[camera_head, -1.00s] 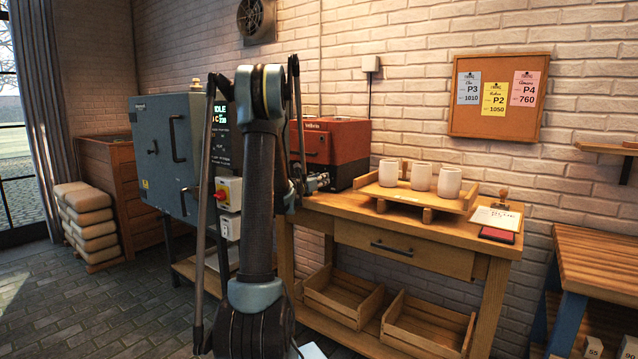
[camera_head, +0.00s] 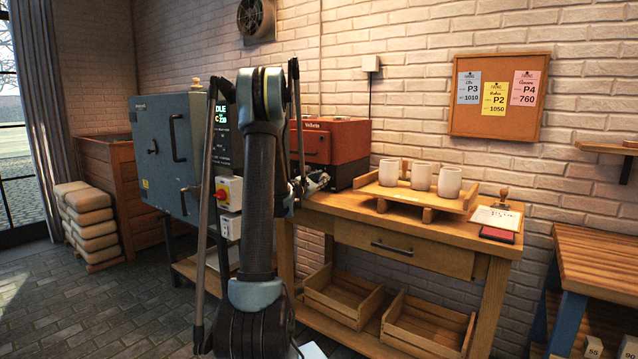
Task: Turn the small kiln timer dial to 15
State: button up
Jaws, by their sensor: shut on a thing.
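The small red kiln (camera_head: 337,141) stands on the left end of the wooden workbench, with a dark lower body. My gripper (camera_head: 318,181) is at the lower front of this kiln, small in the view and partly behind my own arm. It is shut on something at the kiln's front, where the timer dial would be. The dial itself and its numbers are hidden by the gripper and arm, so its setting cannot be read.
The workbench (camera_head: 440,251) carries a wooden tray (camera_head: 447,204) with three white cups, a stamp (camera_head: 503,197), a paper and a red pad. A large grey kiln (camera_head: 160,120) stands at left. A corkboard (camera_head: 498,62) hangs on the wall.

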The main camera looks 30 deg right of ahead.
jog(key=m, duration=0.7)
jog(key=shift+w+g, duration=0.1)
jog(key=shift+g, duration=0.2)
jog(key=m, duration=0.5)
jog(key=shift+a+m+g+h, duration=0.1)
jog(key=shift+m+g+h, duration=0.2)
jog(key=shift+m, duration=0.1)
jog(key=m, duration=0.6)
jog(key=shift+g, duration=0.3)
jog(key=m, duration=0.5)
jog(key=shift+w+m, duration=0.1)
jog(key=shift+m, duration=0.2)
jog(key=m, duration=0.6)
jog(key=shift+r+g, duration=0.15)
jog(key=shift+g, duration=0.25)
jog(key=m, duration=0.5)
jog(key=shift+m+y, duration=0.4)
jog(key=m, duration=0.5)
jog(key=shift+r, duration=0.1)
jog(key=m+t+y, duration=0.1)
jog(key=m, duration=0.4)
jog(key=shift+m, duration=0.5)
